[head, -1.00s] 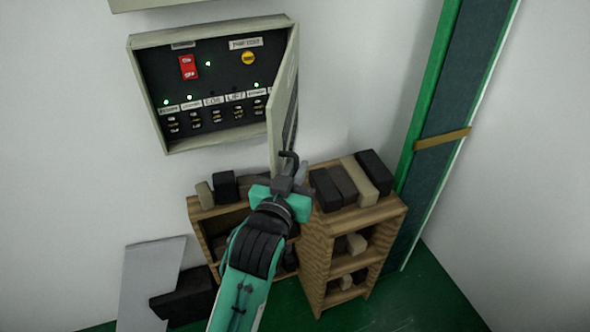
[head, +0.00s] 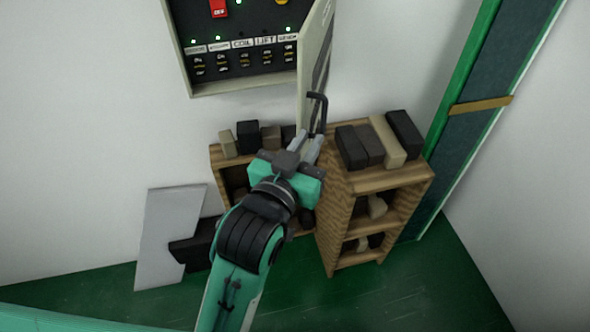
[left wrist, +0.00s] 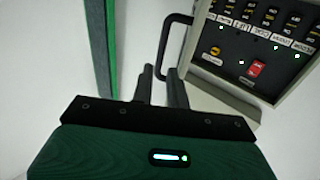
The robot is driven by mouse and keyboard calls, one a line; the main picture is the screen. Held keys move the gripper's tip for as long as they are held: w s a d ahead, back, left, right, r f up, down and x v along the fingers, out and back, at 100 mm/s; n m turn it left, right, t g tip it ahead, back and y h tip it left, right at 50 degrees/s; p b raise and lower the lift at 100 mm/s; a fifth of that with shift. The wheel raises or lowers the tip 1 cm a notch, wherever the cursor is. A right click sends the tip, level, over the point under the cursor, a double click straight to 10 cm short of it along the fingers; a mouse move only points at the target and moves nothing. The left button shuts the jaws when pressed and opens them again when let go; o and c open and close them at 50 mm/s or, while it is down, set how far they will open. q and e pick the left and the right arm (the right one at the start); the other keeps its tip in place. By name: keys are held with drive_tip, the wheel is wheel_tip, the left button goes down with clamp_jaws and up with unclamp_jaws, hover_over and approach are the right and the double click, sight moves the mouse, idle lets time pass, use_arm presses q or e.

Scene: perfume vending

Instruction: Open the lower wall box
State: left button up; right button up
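The lower wall box (head: 245,84) is a grey cabinet on the white wall with a dark panel of switches, lights and labels. Its door (head: 313,62) stands wide open, swung out from the right side and seen nearly edge-on. The dark door handle (head: 318,110) shows near the door's lower end, and it also shows in the left wrist view (left wrist: 163,45). My left gripper (head: 313,146) is just below the handle. Its fingers (left wrist: 160,70) are apart, with the handle's lower end at the gap; contact is unclear. My right gripper is not in view.
A wooden shelf (head: 390,181) with dark and tan blocks on it stands below the door. A grey panel (head: 165,235) leans on the wall at left beside a dark block (head: 195,245). A green post (head: 465,95) rises at right. The green floor (head: 400,290) in front is clear.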

use_arm(q)
drive_tip(key=p+v, duration=0.2)
drive_tip(key=v, duration=0.3)
drive_tip(key=shift+p, duration=0.3)
